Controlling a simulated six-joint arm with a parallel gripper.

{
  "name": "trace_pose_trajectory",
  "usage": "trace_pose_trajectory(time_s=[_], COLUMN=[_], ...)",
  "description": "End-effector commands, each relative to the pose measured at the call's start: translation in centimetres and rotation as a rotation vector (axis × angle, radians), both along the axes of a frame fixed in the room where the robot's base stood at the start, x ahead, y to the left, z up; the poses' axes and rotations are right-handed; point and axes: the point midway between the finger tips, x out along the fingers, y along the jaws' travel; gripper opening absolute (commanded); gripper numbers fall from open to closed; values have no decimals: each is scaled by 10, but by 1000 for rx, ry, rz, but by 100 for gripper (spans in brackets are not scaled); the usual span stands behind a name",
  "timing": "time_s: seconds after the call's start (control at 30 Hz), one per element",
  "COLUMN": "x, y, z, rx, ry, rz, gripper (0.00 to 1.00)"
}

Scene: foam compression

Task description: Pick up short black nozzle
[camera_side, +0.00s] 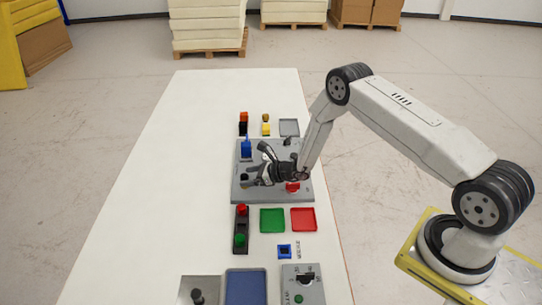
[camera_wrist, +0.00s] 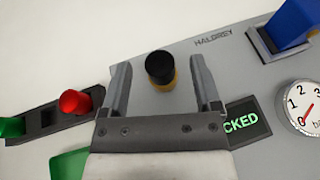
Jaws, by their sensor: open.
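A short black-topped cylinder with a brass-yellow lower part, which looks like the short black nozzle (camera_wrist: 160,67), stands on the grey panel (camera_wrist: 225,70) in the wrist view. It is between my gripper's (camera_wrist: 160,66) two fingers, with a visible gap on each side. My gripper is open and holds nothing. In the side view my gripper (camera_side: 249,175) is low over the left part of the grey panel (camera_side: 240,196), and the black nozzle (camera_side: 244,178) shows small by its fingertips. I cannot tell the fingers' height against the nozzle.
A blue block (camera_wrist: 289,22), a dial gauge (camera_wrist: 306,108) and a display with green letters (camera_wrist: 247,123) are on the panel. A red-and-green control box (camera_side: 241,230), a green tray (camera_side: 272,220) and a red tray (camera_side: 303,219) stand in front. The table's left side is clear.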

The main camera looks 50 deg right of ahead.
Motion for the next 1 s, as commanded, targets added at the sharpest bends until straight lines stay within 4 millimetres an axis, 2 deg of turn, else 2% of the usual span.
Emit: trace_pose_trajectory(time_s=[0.23, 0.77, 0.87, 1.0], x=[12, 13, 13, 13], y=[7, 8, 8, 8], z=[-6, -6, -6, -6], rx=[0, 0, 0, 0], ry=[0, 1, 1, 1], rz=[-1, -1, -1, -1], gripper=[81, 81, 52, 8])
